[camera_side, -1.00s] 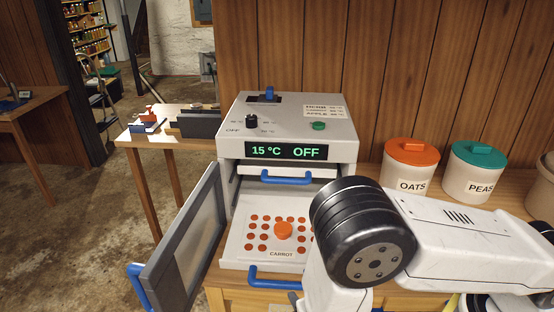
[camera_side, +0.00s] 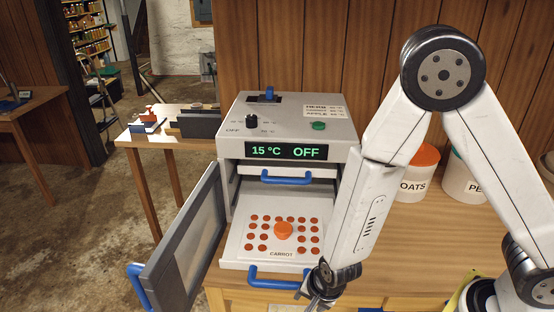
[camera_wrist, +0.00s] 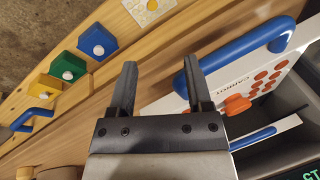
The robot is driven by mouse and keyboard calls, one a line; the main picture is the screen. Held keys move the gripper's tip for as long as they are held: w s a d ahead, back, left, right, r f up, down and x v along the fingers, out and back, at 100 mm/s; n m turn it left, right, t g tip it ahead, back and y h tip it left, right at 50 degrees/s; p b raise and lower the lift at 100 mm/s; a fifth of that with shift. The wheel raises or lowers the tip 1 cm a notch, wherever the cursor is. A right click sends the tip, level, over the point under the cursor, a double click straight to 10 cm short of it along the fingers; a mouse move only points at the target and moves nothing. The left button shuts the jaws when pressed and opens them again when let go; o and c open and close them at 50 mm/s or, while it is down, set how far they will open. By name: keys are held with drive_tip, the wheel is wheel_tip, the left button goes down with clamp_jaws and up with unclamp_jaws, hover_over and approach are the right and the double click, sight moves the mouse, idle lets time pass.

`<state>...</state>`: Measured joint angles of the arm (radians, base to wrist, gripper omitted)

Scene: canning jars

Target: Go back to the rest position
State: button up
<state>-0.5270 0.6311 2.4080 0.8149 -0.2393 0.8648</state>
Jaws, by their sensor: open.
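My gripper (camera_side: 318,298) is low at the bottom of the side view, just right of the blue tray handle (camera_side: 272,283). In the wrist view, my gripper (camera_wrist: 160,75) has its two dark fingers spread apart with nothing between them. The right finger overlaps the blue tray handle (camera_wrist: 245,45) in the picture; I cannot tell whether they touch. The tray (camera_side: 240,262), marked CARROT, is pulled out of the dryer (camera_side: 228,130). It holds orange slices (camera_side: 263,237) and an orange knob (camera_side: 283,230).
The dryer door (camera_side: 185,250) stands open at left. Its display reads 15 °C OFF. An upper tray handle (camera_side: 286,178) is blue. The OATS canister (camera_side: 411,186) and PEAS canister (camera_side: 462,186) stand at right, partly hidden by my arm.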

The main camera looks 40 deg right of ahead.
drive_tip(key=s+d+r+n+g, duration=0.1)
drive_tip(key=d+r+n, duration=1.2)
drive_tip(key=r, duration=0.1)
drive_tip(key=shift+d, duration=0.3)
